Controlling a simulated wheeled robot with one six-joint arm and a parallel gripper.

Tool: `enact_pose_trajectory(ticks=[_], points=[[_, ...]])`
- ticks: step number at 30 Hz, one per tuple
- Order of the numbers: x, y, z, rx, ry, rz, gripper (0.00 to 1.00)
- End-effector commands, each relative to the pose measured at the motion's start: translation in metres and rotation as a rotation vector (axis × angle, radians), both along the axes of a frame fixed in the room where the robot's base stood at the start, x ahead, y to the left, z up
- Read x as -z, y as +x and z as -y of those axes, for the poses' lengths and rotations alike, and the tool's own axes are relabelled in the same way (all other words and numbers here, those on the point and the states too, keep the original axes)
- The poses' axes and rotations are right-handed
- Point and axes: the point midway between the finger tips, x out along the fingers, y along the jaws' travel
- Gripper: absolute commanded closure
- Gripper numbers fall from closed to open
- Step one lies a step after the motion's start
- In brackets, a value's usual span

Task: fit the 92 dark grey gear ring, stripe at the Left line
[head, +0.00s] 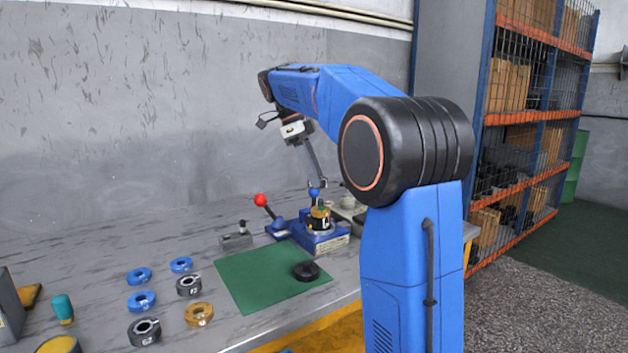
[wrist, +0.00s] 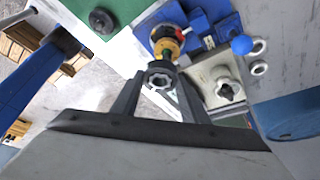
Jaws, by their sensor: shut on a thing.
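My gripper (wrist: 158,88) is shut on a dark grey gear ring (wrist: 160,76) with a toothed bore, seen between its fingertips in the wrist view. No number or stripe can be read on it. In the head view my gripper (head: 317,184) is above the motor fixture, and the ring is too small to make out. The motor (head: 319,219), with a brass-coloured upper part, stands on a blue base (head: 324,241). In the wrist view the motor (wrist: 168,42) is just beyond the held ring, seemingly apart from it. The Left line cannot be made out.

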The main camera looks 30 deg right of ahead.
Motion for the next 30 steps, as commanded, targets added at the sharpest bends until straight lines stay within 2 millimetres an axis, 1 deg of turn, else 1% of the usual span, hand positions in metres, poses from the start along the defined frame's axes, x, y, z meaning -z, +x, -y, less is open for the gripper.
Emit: enact_pose_trajectory(ticks=[4,8,22,30], points=[[-0.003,0.0,0.0,0.04,-0.005,-0.002,0.92],[0.0,0.0,0.0,0.046,-0.005,-0.003,0.92],[0.027,-0.001,0.0,0.043,-0.005,-0.003,0.92],[0.032,0.0,0.0,0.042,-0.005,-0.002,0.92]])
